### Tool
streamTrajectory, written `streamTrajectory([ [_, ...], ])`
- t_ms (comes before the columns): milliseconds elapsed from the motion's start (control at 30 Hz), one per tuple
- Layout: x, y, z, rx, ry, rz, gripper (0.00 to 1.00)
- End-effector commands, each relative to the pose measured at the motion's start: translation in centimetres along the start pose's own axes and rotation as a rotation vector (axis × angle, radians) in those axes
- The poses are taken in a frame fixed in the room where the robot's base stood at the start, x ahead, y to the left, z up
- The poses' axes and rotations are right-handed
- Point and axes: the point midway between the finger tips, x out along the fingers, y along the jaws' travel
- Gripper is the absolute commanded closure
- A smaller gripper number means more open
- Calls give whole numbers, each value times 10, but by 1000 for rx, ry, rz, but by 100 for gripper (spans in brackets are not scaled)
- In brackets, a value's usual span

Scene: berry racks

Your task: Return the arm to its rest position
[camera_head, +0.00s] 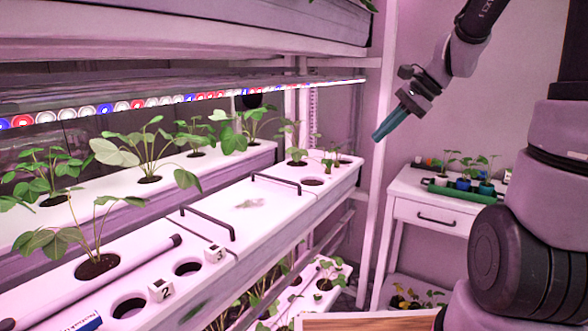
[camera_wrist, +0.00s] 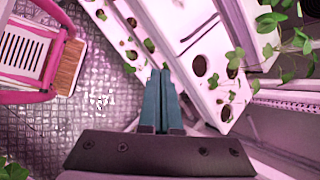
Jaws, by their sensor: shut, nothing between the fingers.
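My gripper (camera_head: 390,124) shows in the head view at the upper right, in the air in front of the rack's end post. Its teal fingers point down and to the left. In the wrist view the two teal fingers (camera_wrist: 165,100) lie together, shut, with nothing between them. My arm comes down from the top right corner of the head view. The gripper touches nothing that I can see.
The berry rack (camera_head: 318,194) with planted white troughs fills the left. A white side table (camera_head: 412,211) with a tray of small pots (camera_head: 452,193) stands at the right. A wooden board (camera_head: 370,322) is at the bottom. Textured floor (camera_wrist: 100,100) shows in the wrist view.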

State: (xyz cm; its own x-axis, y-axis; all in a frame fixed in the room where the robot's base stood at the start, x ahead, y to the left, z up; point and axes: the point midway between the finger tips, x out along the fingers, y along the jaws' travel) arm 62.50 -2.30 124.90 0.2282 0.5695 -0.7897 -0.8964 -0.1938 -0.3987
Motion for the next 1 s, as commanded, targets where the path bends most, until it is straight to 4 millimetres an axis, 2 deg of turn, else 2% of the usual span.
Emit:
streamTrajectory([
  [33,-13,10,14,-101,51,2,100],
  [200,-49,47,42,-425,217,22,100],
  [500,-102,101,66,-893,478,34,100],
  [700,-116,115,69,-1017,554,37,100],
  [1000,-117,116,68,-1027,560,39,100],
])
